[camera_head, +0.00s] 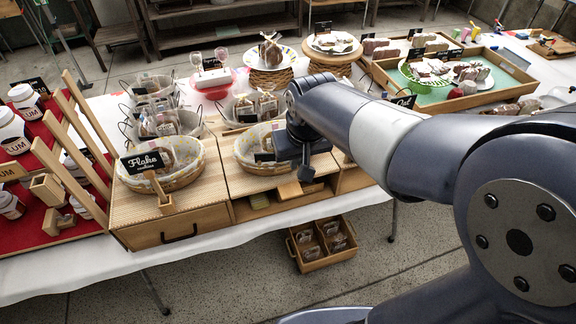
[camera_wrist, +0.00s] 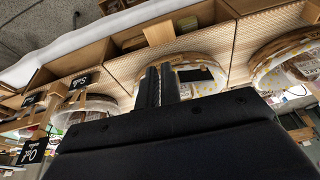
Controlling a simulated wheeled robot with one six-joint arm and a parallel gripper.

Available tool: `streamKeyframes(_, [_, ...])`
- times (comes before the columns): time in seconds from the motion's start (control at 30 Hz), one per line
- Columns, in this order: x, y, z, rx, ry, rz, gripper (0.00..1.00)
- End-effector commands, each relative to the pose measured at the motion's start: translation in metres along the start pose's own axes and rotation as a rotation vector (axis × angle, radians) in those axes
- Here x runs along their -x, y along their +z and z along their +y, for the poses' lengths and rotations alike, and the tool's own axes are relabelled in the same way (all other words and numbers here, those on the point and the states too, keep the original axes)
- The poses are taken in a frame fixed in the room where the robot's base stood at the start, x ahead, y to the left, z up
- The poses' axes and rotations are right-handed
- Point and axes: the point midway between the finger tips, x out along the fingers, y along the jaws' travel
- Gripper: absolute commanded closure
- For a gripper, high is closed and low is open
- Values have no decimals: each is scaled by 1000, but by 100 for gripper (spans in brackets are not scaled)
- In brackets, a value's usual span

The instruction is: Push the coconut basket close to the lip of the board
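A round wicker basket with a pale patterned liner (camera_head: 246,160) sits on a slatted wooden board (camera_head: 237,184), set back from its front lip. I cannot read a coconut label on it; its right side is hidden by my gripper. My gripper (camera_head: 306,174) is low at the basket's right side; I cannot tell if they touch. In the wrist view, the two dark fingers (camera_wrist: 159,86) are together with nothing between them. The same basket (camera_wrist: 203,82) is partly behind them, with the board (camera_wrist: 128,68) towards the top.
A basket with a "Flake cookies" sign (camera_head: 147,161) stands on the board to the left. A small wooden block (camera_head: 289,191) projects at the front edge near my gripper. Red-covered jar racks stand at far left. A wooden crate (camera_head: 323,262) sits on the floor.

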Motion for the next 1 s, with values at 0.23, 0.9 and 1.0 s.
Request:
streamKeyframes(0.23, [-20, -3, -2, 27, -1, -2, 100])
streamKeyframes(0.9, [-108, -32, -3, 24, -1, 2, 100])
streamKeyframes(1.0, [-110, -38, -3, 23, -1, 1, 100])
